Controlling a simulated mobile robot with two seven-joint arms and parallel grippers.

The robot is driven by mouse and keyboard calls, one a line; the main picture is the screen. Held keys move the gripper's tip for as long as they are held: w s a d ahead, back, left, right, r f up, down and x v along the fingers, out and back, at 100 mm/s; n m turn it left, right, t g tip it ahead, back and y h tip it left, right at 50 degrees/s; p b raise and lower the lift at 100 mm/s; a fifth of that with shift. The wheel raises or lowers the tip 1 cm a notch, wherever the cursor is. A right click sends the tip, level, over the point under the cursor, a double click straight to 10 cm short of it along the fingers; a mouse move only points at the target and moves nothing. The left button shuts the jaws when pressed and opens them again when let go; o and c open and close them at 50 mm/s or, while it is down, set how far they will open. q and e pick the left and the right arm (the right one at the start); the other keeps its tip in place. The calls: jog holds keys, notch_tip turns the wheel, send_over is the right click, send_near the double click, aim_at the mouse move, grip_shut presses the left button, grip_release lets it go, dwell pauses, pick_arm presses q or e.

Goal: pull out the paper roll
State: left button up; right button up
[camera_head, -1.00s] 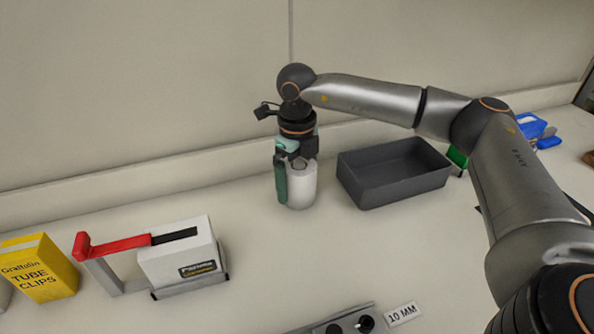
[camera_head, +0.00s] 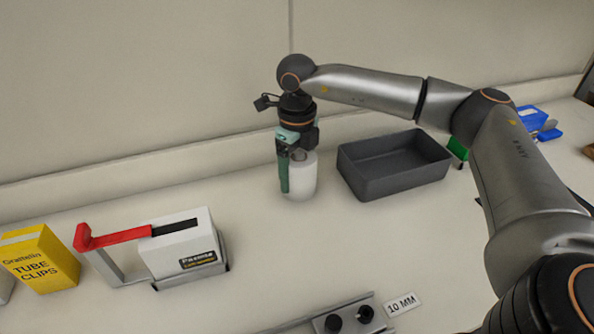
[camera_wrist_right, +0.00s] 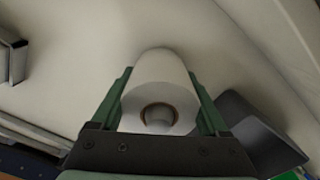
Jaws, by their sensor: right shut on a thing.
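The paper roll (camera_head: 304,178) is a white cylinder standing upright on the bench, left of the dark grey tray. In the right wrist view the roll (camera_wrist_right: 162,72) shows end-on, with a brown core ring and a pale round centre. My right gripper (camera_head: 299,174) comes down over it from above, with one green finger along its left side. In the wrist view the right gripper (camera_wrist_right: 159,88) has a green finger on each side of the roll, shut on it. The far finger is hidden in the head view. My left gripper is not in view.
The dark grey tray (camera_head: 372,186) stands close right of the roll. A white box with a red handle (camera_head: 178,247) and a yellow tube-clips box (camera_head: 42,258) stand at left. A 10 MM card (camera_head: 402,304) lies in front. The bench between is clear. A wall rises behind.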

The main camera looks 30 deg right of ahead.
aim_at(297, 155)
jog(key=shift+r, duration=0.2)
jog(key=shift+r+p, duration=0.5)
jog(key=shift+r, duration=0.1)
jog(key=shift+r, duration=0.1)
jog(key=shift+r+p, duration=0.5)
jog(key=shift+p, duration=0.1)
jog(key=shift+r, duration=0.25)
jog(key=shift+r+p, duration=0.4)
jog(key=shift+p, duration=0.05)
jog(key=shift+r, duration=0.1)
jog(key=shift+r, duration=0.1)
